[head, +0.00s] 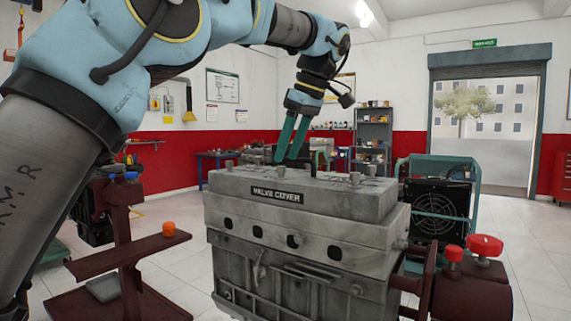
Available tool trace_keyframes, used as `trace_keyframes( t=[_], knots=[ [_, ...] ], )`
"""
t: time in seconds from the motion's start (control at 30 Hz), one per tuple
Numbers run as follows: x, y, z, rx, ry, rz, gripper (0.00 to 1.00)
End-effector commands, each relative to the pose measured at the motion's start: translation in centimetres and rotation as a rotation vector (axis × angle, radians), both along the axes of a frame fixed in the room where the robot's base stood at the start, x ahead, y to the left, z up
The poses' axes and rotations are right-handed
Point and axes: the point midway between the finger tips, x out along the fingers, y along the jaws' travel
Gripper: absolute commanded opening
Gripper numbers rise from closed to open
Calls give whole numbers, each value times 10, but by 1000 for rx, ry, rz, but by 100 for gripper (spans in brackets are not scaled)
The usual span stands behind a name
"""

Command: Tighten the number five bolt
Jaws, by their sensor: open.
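A grey engine block with a plate marked VALVE COVER (277,195) stands in the middle of the head view. Several bolt heads stand up from its top face, among them a bolt at the left (229,165) and a bolt at the right front (355,178). I cannot read any numbers on them, so I cannot tell which is number five. My gripper (286,159) points down over the middle of the cover, its two green fingers apart with nothing seen between them. Whether the fingertips touch the cover or a bolt is not clear.
A dark red stand (130,250) with an orange cap (169,229) is at the left. Red knobs (485,245) stick up at the right front. A radiator with a fan (438,212) stands behind on the right. Open floor lies beyond, toward the doorway.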

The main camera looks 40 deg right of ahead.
Motion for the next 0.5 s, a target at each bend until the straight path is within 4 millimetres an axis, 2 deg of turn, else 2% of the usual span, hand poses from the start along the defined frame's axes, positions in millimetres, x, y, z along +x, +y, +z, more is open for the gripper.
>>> trace_keyframes(
  t=[0.2,0.5],
  knots=[
    [8,2,-20,0,0,0,54],
    [9,2,-23,-1,0,0,54]
  ],
)
